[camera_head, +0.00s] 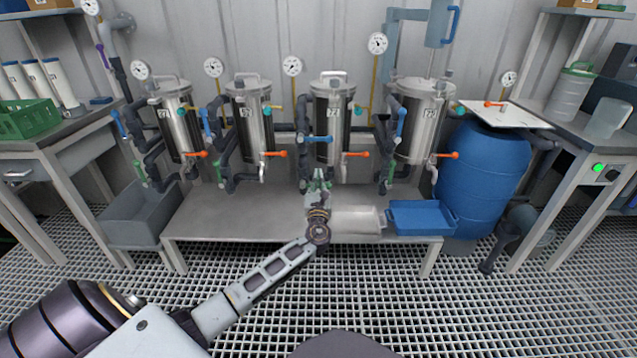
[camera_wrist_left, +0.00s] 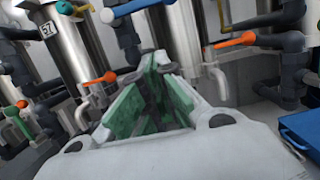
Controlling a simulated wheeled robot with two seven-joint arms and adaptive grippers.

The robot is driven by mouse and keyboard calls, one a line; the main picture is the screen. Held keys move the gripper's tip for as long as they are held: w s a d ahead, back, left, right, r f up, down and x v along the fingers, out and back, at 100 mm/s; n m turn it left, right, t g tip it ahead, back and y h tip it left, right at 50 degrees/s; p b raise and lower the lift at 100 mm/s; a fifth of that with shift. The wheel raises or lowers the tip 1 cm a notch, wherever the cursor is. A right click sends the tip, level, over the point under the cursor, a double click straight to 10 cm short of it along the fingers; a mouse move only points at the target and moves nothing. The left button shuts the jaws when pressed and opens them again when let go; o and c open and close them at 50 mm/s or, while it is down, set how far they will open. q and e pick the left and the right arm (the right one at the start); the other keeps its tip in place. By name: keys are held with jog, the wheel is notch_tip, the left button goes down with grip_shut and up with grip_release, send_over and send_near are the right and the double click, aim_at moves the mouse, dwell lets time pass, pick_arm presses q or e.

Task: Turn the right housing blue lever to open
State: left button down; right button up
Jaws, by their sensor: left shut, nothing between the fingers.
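Several steel housings stand in a row at the back of the bench. The rightmost housing (camera_head: 424,125) has a blue lever (camera_head: 400,124) on the pipework at its left, steeply tilted in the head view. An orange lever (camera_head: 446,155) is at its lower right. My left gripper (camera_head: 319,181) is shut and empty, low in front of the third housing (camera_head: 328,125), left of and below the rightmost housing's blue lever. That third housing has its own blue lever (camera_head: 316,138), nearly level. The wrist view shows green finger pads (camera_wrist_left: 155,95) and a blue lever (camera_wrist_left: 128,8) at the top. My right gripper is out of view.
A white tray (camera_head: 355,222) and a blue tray (camera_head: 423,219) sit at the bench's front right. A blue barrel (camera_head: 485,175) stands right of the bench. Orange levers, dark pipes and gauges crowd the housings. The bench's left part (camera_head: 220,217) is clear.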

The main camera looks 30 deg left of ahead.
aim_at(315, 139)
pick_arm(q)
jog(key=w+a+r+b, duration=0.2)
jog(key=w+a+r, duration=0.2)
jog(key=w+r, duration=0.2)
jog(key=shift+w+b, duration=0.25)
jog(key=shift+b, duration=0.1)
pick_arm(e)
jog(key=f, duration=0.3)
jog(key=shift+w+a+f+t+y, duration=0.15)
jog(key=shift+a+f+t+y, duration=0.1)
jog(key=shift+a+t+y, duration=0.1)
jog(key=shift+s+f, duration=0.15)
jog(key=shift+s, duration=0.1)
pick_arm(q)
jog(key=shift+w+d+r+n, duration=0.1)
jog(key=shift+r+n, duration=0.1)
jog(key=shift+n, duration=0.2)
